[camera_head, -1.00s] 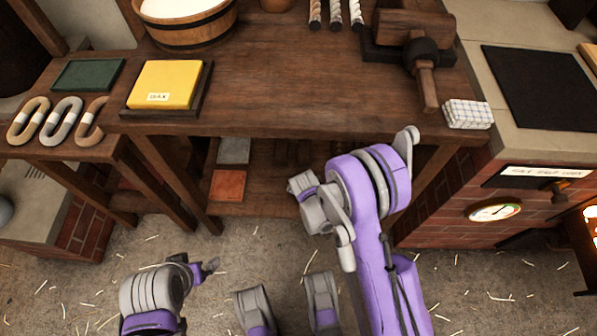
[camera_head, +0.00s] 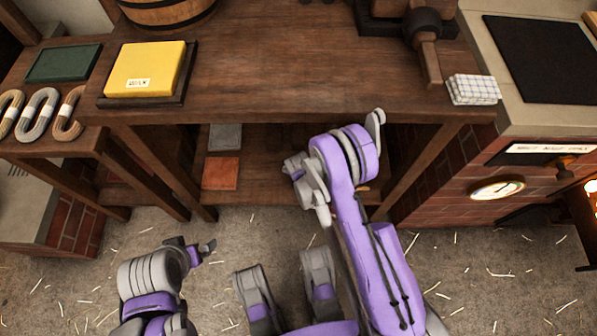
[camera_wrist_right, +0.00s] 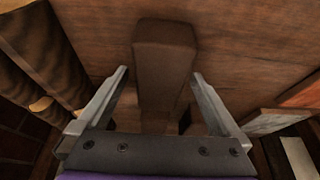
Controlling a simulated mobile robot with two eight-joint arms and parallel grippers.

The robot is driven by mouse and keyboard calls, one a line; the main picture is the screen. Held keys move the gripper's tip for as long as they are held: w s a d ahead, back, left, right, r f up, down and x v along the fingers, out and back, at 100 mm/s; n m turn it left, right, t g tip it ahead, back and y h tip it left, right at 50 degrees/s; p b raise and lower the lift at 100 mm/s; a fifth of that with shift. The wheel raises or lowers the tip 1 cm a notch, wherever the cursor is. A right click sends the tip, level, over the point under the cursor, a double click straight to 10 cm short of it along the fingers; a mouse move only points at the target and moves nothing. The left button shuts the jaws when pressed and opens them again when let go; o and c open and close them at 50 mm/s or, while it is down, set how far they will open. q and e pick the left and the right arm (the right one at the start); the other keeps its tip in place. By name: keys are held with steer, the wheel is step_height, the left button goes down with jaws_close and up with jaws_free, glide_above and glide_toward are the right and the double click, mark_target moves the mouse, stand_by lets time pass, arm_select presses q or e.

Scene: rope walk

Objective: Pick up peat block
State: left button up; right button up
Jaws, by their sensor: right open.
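The peat block (camera_wrist_right: 165,62) is a long, dark brown block on a wooden surface in the right wrist view. My right gripper (camera_wrist_right: 160,74) is open, with one finger on each side of the block's width. A gap shows between each finger and the block, and the block's near end runs down towards the palm. In the head view my right arm reaches in under the workbench, and its fingers and the block are hidden. My left gripper (camera_head: 202,249) hangs low over the floor, away from the bench; its jaw opening is unclear.
The workbench top (camera_head: 280,75) overhangs the lower shelf (camera_head: 262,188). On that shelf lie an orange slab (camera_head: 221,173) and a grey slab (camera_head: 225,137). Dark brown rolls (camera_wrist_right: 40,50) lie left in the wrist view. Bench legs and a brick stove (camera_head: 450,180) flank the right arm.

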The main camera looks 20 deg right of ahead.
steer(key=shift+w+f, duration=0.15)
steer(key=shift+f, duration=0.2)
steer(key=shift+c, duration=0.3)
steer(key=c, duration=1.4)
steer(key=shift+r, duration=0.15)
